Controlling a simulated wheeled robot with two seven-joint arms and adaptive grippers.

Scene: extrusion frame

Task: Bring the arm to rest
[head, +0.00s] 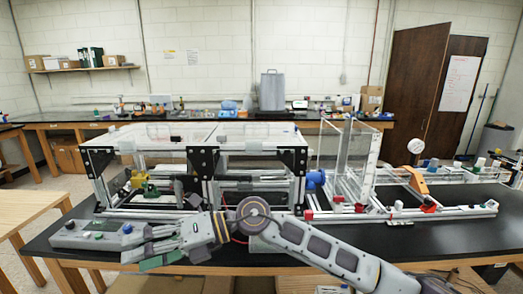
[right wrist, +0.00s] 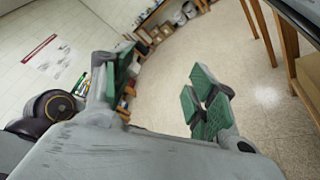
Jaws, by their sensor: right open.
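My right arm comes in from the lower right in the head view and reaches left across the front of the black-topped bench (head: 340,232). My right gripper (head: 138,246) is at the bench's front left, in front of the extrusion frame and close to the grey control box. Its fingers point left. In the right wrist view the gripper (right wrist: 160,88) shows its green finger pads apart with nothing between them. My left gripper is not in view.
The aluminium extrusion frame (head: 250,143) stands behind my right arm. The grey control box (head: 72,236) lies left of the gripper. Clear panels (head: 352,150) and an orange part (head: 417,180) stand to the right. A wooden table (head: 25,210) is at the left. The wrist view shows open floor (right wrist: 230,50).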

